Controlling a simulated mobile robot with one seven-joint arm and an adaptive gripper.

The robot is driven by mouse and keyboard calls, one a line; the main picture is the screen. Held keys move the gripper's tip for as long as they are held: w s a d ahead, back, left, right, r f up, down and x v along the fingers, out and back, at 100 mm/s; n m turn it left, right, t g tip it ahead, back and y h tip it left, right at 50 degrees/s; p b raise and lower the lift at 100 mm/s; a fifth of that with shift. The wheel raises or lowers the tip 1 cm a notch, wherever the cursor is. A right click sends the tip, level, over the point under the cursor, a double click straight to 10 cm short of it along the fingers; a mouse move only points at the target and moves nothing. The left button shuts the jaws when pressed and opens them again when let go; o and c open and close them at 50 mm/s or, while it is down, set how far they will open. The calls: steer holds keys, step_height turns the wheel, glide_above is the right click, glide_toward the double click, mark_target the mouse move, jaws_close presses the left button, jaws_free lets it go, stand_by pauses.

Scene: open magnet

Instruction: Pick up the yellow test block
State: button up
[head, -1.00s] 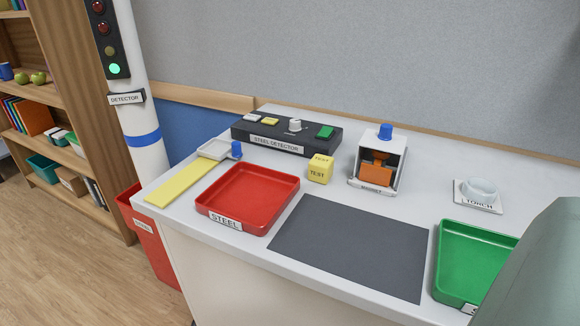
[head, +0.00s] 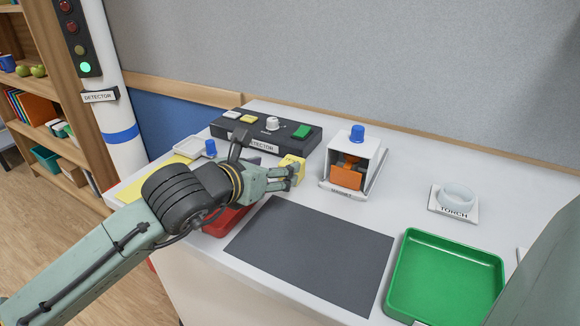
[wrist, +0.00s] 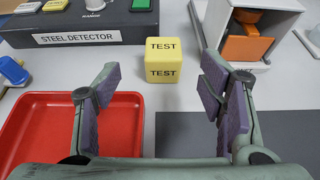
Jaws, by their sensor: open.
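The yellow test block (wrist: 163,62) stands upright on the white table, with "TEST" on its top and front faces. In the wrist view it is beyond my fingertips and roughly centred between them. My gripper (wrist: 160,88) is open and empty, with one finger on each side of the line to the block. In the head view my gripper (head: 296,172) is beside the test block (head: 292,163), which is partly hidden behind the fingers. I cannot tell from there whether they touch it; the wrist view shows a gap.
The steel detector box (head: 225,128) stands behind the block. The magnet housing (head: 368,155) with an orange part is to its right. A red tray (wrist: 40,122) lies below my gripper's left side. A dark grey mat (head: 310,255) and green tray (head: 445,270) are to the right.

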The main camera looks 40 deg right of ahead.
mark_target(290, 162)
steer(key=x, duration=0.3)
steer(key=shift+r, duration=0.1)
steer(key=p+x, duration=0.1)
steer(key=x, duration=0.1)
steer(key=p+x, duration=0.1)
steer(key=x, duration=0.2)
steer(key=shift+s, duration=0.25)
steer(key=c, duration=1.2)
steer(key=shift+c, duration=0.5)
